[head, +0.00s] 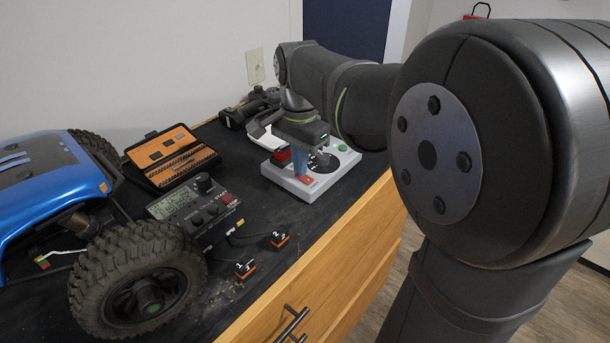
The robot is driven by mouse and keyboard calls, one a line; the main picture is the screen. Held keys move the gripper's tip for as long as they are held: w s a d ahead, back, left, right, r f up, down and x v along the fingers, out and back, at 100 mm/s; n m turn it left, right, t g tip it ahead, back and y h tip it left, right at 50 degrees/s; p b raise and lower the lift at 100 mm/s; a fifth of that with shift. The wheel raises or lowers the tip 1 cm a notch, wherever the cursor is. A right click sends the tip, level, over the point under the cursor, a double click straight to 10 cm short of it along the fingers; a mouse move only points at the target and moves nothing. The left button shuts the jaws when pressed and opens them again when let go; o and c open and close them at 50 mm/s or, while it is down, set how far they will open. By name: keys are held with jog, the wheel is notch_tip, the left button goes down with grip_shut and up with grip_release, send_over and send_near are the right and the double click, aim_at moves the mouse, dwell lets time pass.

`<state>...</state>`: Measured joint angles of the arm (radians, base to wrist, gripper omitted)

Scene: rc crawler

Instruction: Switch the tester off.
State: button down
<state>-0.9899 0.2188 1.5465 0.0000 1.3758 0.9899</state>
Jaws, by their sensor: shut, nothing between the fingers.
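A light grey box with controls on its top, apparently the tester (330,187), stands on the dark bench top near its front edge. A red switch (305,180) sits on its near left part, a green button (342,147) on its far right, and a round black part between them. My gripper (301,174) is over the box, pointing down, with its bluish fingers shut and empty. The fingertips are at or just above the red switch; I cannot tell whether they touch. The gripper hides part of the box top, and the switch's position is unclear.
A dark meter with a screen (173,204) and knobs lies left of the box. Behind it is an open orange-lined case (172,155). A blue crawler (35,163) with big tyres fills the left. Numbered plugs (280,239) lie near the bench's front edge.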

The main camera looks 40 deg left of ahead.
jog(key=shift+f, duration=0.2)
jog(key=shift+r, duration=3.5)
jog(key=shift+f, duration=0.1)
notch_tip(320, 180, down, 7)
jog(key=shift+r, duration=0.1)
jog(key=shift+r, duration=0.1)
